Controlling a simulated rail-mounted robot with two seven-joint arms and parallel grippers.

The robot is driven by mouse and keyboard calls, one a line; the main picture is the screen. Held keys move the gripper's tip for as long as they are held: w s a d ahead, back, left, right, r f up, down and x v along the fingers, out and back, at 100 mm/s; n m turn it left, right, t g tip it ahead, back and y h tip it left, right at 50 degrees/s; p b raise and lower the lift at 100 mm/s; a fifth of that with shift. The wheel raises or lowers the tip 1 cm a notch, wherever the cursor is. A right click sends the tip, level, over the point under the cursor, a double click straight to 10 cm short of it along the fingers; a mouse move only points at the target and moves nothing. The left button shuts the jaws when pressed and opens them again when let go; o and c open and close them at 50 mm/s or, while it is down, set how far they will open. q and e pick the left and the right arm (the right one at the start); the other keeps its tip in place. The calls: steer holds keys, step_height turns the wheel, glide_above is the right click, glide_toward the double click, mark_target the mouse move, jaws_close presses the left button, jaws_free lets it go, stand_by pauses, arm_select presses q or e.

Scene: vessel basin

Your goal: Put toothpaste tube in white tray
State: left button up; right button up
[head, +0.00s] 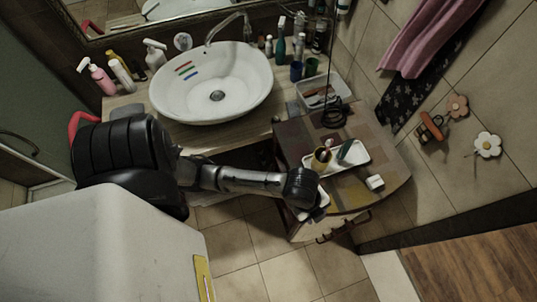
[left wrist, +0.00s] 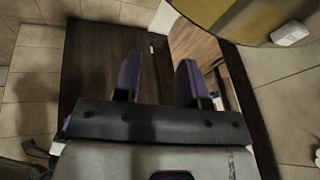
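A white tray (head: 356,157) lies on the side cabinet in the head view. No other thing is clearly the tube. My left gripper (head: 318,212) is beside the cabinet's front edge, in front of the tray, its fingers mostly hidden by the wrist. In the left wrist view, its two fingers (left wrist: 158,82) are wide apart with nothing between them. My right gripper is not in view.
A white block (head: 375,182) sits on the cabinet near its edge; it also shows in the left wrist view (left wrist: 290,33). A white basket (head: 322,92) with small items stands behind. Bottles line the counter.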

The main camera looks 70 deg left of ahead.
arm_select(q)
steer(key=s+a+f+n+y, duration=0.1)
steer(key=s+a+n, duration=0.4)
steer(key=s+n, duration=0.6)
steer(key=shift+s+a+f+n+y, duration=0.2)
steer(key=shift+s+a+n+y, duration=0.15)
steer(key=shift+n+y, duration=0.65)
